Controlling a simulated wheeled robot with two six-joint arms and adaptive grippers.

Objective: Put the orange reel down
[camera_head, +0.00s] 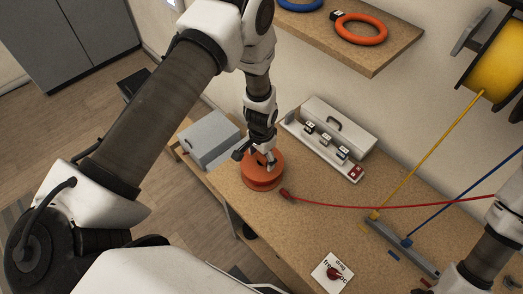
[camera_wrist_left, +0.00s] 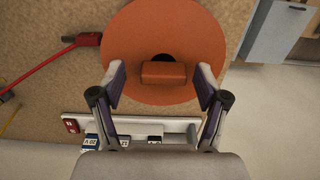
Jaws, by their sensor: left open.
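The orange reel (camera_head: 262,182) rests flat on the cork-coloured bench, near its left end. In the left wrist view the reel (camera_wrist_left: 163,30) shows as a wide disc with a raised block (camera_wrist_left: 163,72) beside its dark centre hole. My left gripper (camera_head: 262,160) is right above the reel, pointing down. In the wrist view its two fingers (camera_wrist_left: 163,88) stand apart on either side of the block, with gaps between them and it. My right arm shows at the right edge of the head view, but its gripper is not clearly visible.
A red cable with a red plug end (camera_head: 286,194) lies just right of the reel. A white strip with black modules (camera_head: 322,145) and a grey box (camera_head: 209,139) stand behind. A yellow spool (camera_head: 497,65) hangs at right.

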